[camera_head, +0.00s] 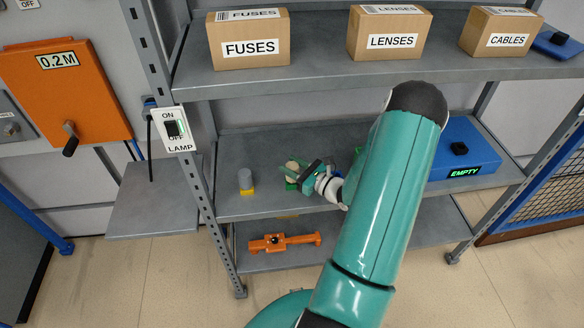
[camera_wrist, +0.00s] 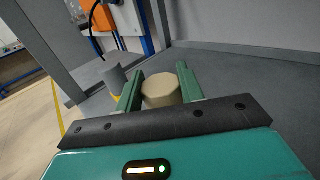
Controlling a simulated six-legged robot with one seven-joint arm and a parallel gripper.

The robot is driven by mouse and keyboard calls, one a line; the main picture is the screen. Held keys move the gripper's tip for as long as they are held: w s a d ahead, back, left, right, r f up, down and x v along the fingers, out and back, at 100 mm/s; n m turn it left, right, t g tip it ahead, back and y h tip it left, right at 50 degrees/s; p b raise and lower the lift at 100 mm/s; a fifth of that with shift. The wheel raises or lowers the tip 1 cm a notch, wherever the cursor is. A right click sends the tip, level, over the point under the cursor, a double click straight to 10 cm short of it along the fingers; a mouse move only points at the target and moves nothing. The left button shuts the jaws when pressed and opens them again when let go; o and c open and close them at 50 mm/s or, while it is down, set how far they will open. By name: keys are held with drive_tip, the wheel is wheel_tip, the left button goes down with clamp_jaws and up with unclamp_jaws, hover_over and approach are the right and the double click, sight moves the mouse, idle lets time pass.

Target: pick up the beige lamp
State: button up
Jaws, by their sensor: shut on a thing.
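The beige lamp (camera_wrist: 161,88) is a short round cylinder in the wrist view, between the two green fingers of my gripper (camera_wrist: 158,88). The fingers are shut on its sides. In the head view the lamp (camera_head: 293,166) is a small beige shape at the tip of my gripper (camera_head: 294,177), over the middle shelf (camera_head: 270,140). My gripper and wrist cover part of it there. I cannot tell whether its base touches the shelf.
A grey cylinder with a yellow base (camera_head: 246,181) stands left of my gripper. A blue box marked EMPTY (camera_head: 462,150) is at the right. Boxes marked FUSES (camera_head: 249,38), LENSES (camera_head: 389,33) and CABLES (camera_head: 500,32) sit above. An orange tool (camera_head: 285,242) lies below.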

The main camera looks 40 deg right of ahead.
drive_tip(key=shift+r, duration=1.3)
drive_tip(key=shift+r, duration=2)
drive_tip(key=shift+s, duration=0.1)
